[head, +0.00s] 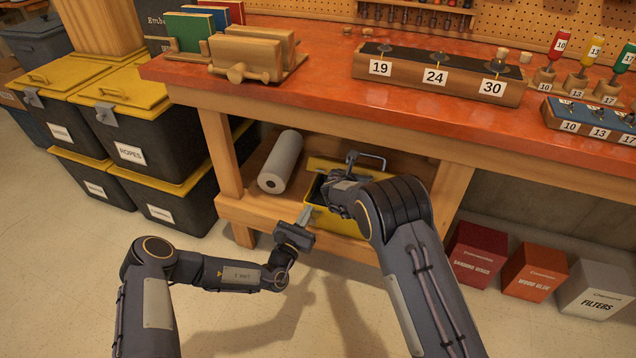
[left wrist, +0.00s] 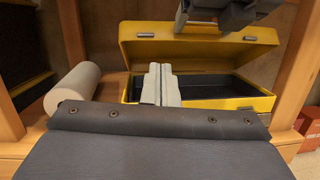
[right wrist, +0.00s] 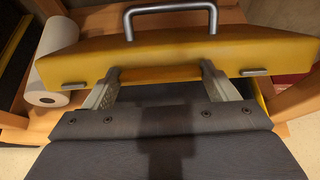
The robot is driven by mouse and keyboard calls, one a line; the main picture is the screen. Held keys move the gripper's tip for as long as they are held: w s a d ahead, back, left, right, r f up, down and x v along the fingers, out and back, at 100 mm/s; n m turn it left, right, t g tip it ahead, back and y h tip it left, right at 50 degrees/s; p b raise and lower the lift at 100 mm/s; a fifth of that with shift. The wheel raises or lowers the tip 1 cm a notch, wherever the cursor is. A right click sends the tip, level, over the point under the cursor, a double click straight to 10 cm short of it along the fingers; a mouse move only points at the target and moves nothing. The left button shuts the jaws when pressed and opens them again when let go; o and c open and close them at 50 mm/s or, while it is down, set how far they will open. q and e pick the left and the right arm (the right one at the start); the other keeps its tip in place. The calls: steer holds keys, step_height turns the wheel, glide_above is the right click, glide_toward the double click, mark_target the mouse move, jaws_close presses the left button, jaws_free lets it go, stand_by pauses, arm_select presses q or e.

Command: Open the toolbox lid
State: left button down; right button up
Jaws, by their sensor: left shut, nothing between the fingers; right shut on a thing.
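The yellow toolbox (head: 338,222) stands on the bench's lower shelf. Its lid (left wrist: 200,50) is raised and tilted back, and the dark inside of the box shows in the left wrist view. The lid's grey handle (right wrist: 171,14) shows in the right wrist view. My right gripper (right wrist: 158,74) is shut on the lid, with its fingers apart at the lid's edge; in the head view my arm hides much of it. My left gripper (left wrist: 158,72) is shut and empty, with its fingertips in front of the toolbox body (left wrist: 250,104); whether they touch it I cannot tell.
A white paper roll (head: 281,160) lies left of the toolbox on the shelf (head: 252,212). Wooden legs (head: 218,150) flank the opening and the orange bench top (head: 320,97) is above. Boxes (head: 535,271) stand at right, black bins (head: 150,140) at left.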

arm_select(q)
steer(key=w, duration=0.3)
steer(key=w+d+f+n+y, duration=0.1)
steer(key=w, duration=0.2)
steer(key=w+d+n+y, duration=0.1)
steer(key=w, duration=0.2)
steer(key=shift+w+d+f, duration=0.1)
steer(key=shift+w+f, duration=0.1)
steer(key=shift+f, duration=0.15)
steer(key=r, duration=0.1)
steer(key=w+r, duration=0.2)
steer(key=shift+w+d+r, duration=0.15)
steer(key=shift+w+d, duration=0.1)
steer(key=shift+d, duration=0.05)
